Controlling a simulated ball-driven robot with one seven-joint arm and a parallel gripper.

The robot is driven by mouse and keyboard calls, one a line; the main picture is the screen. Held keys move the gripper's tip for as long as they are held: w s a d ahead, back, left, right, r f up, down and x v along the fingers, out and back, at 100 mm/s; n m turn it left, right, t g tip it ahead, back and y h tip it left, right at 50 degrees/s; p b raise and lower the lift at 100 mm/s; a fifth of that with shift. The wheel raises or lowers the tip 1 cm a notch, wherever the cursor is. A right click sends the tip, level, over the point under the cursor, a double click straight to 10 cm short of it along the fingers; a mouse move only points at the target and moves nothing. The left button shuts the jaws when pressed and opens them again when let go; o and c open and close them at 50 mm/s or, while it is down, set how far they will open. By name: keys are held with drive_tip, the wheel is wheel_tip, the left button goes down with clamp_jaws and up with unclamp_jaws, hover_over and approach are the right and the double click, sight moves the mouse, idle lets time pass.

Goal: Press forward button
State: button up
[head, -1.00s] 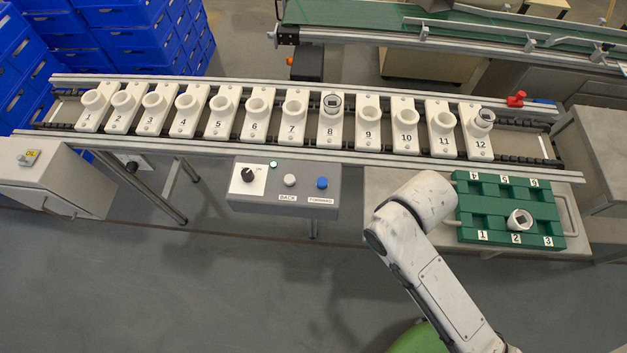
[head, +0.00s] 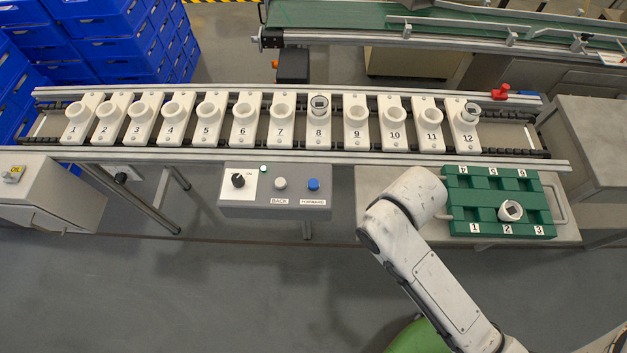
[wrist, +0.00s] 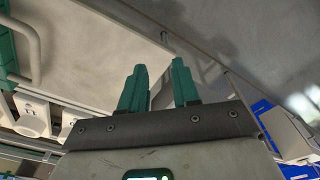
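The blue forward button (head: 313,184) sits above the FORWARD label on the grey control box (head: 276,210) at the conveyor's front edge. A white button (head: 280,183) above the BACK label is to its left, then a black knob (head: 239,180) and a small green lamp. In the wrist view my gripper (wrist: 160,84) has two teal fingers with a gap between them and nothing held. In the head view my arm reaches up right of the control box; the gripper itself is hidden there.
Numbered white socket holders stand along the conveyor (head: 200,157); holders 8 and 12 hold dark-topped items. A green tray (head: 497,171) with one white item sits on a metal surface right of my arm. Blue crates (head: 110,40) are stacked at back left.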

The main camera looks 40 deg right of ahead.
clamp_jaws()
idle(1.2)
